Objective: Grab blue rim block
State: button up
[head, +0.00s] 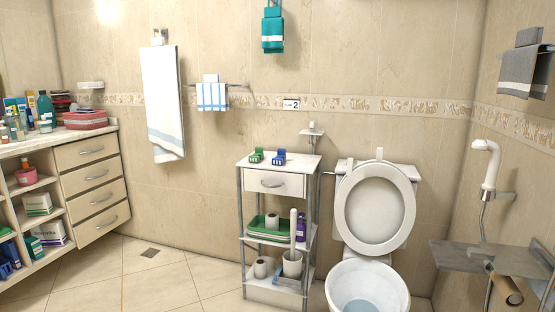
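A small blue rim block (279,158) sits on the top of a narrow white cart (262,168), to the left of the toilet. A similar green rim block (256,155) stands just to its left on the same top, with a small gap between them. Both are small in the picture, so fine detail is hard to tell. My gripper is not in this view.
The cart has a drawer and lower shelves with a green tray (268,235) and paper rolls (261,266). The toilet (372,220) with raised lid stands right. A vanity (95,185) with clutter is at left. Floor (165,280) between vanity and cart is clear.

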aim_at(280, 158)
jog(key=i+l+u, duration=0.15)
jog(key=i, duration=0.45)
jog(key=i+l+u, duration=0.15)
jog(key=i, duration=0.4)
jog(key=i+l+u, duration=0.15)
jog(key=i+l, duration=0.25)
jog(key=i, duration=0.2)
jog(key=i+l+u, duration=0.1)
jog(key=i+l, duration=0.25)
jog(key=i, duration=0.2)
